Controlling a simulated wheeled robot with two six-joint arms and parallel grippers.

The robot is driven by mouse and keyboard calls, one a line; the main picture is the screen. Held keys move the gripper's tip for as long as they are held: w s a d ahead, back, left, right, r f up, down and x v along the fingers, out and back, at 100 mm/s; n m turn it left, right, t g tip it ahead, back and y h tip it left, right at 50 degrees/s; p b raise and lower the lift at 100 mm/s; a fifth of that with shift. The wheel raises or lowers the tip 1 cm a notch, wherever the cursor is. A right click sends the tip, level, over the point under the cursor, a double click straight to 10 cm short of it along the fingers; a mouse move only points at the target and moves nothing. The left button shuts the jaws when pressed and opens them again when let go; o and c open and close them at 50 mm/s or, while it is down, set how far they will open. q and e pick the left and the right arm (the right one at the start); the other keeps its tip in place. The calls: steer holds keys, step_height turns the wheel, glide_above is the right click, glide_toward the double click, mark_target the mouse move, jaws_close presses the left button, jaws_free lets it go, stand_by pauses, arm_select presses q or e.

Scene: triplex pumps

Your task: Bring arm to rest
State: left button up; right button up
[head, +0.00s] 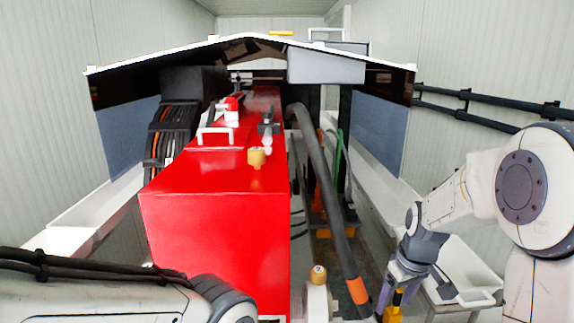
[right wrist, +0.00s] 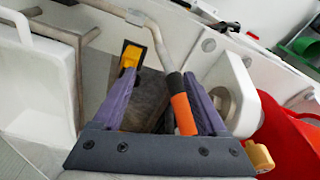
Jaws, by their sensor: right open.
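My right gripper (head: 393,293) is at the lower right of the head view, low beside a grey hose (head: 335,190). In the right wrist view its two purple fingers (right wrist: 162,105) are spread apart, with nothing clasped between them. The orange band (right wrist: 183,108) of the hose shows close to the right finger; I cannot tell whether they touch. A yellow and black piece (right wrist: 131,57) shows beyond the left fingertip. My right arm reaches in from the right edge. Part of my left arm lies at the lower left; its gripper is out of view.
A large red pump housing (head: 215,220) with a yellow-brown knob (head: 256,157) fills the centre. A white bin (head: 470,268) on a metal stand is right of my right gripper. Black pipes (head: 475,108) run along the right wall. A dark, white-edged canopy (head: 390,78) spans overhead.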

arm_select(q)
step_height(320, 180, down, 9)
steer(key=b, duration=0.9)
steer(key=o, duration=0.3)
steer(key=shift+f+b, duration=0.55)
steer(key=o, duration=0.5)
arm_select(e)
steer(key=s+a+f+n+g, duration=0.1)
steer(key=s+a+f+n, duration=0.1)
steer(key=s+a, duration=0.7)
steer(key=s+a+f+n, duration=0.1)
steer(key=s+a+f, duration=0.3)
steer(key=s+a, duration=0.6)
steer(key=s, duration=0.5)
steer(key=shift+s+f+n+g+y, duration=0.3)
steer(key=shift+n+g, duration=0.1)
steer(key=shift+a, duration=0.1)
